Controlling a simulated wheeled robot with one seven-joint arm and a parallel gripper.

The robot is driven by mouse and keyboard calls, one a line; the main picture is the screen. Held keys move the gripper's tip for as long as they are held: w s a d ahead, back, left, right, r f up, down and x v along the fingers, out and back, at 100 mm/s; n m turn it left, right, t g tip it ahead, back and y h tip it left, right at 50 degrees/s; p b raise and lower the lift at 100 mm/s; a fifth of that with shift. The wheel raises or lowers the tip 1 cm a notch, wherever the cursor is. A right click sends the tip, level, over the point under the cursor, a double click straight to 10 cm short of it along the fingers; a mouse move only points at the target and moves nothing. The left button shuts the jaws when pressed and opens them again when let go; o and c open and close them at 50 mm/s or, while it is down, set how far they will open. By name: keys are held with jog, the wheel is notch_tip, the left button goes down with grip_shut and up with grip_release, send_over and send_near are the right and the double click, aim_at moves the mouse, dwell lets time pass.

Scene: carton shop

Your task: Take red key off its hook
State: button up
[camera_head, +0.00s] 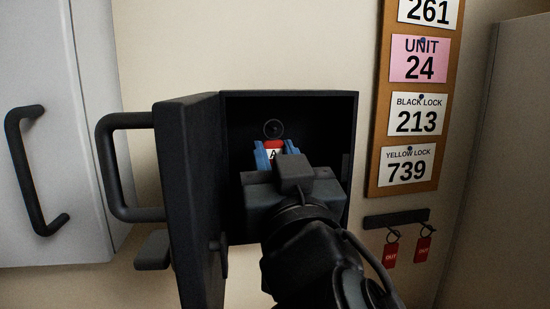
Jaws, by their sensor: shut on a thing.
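The red key's tag (271,144), red with a white label bearing a partly covered letter, is inside an open dark wall box (290,95). A ring (273,128) shows just above the tag, against the box's back. My gripper (274,151) reaches into the box from the front, and its blue fingers are shut on the tag, one on each side. My gripper covers the lower part of the tag. The hook is hard to make out in the dark, so I cannot tell whether the ring hangs on it.
The box's door (190,190) stands open at left with a thick handle (108,170). A grey cabinet (50,100) is farther left. At right are a board of number cards (376,160) and a dark rail (395,218) with two red tags (391,254).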

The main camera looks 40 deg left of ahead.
jog(key=shift+d, duration=0.1)
jog(key=s+d+b, duration=0.1)
jog(key=s+d, duration=0.4)
jog(key=d, duration=0.1)
jog(key=shift+s+d, duration=0.15)
jog(key=shift+s, duration=0.1)
dwell(1.0)
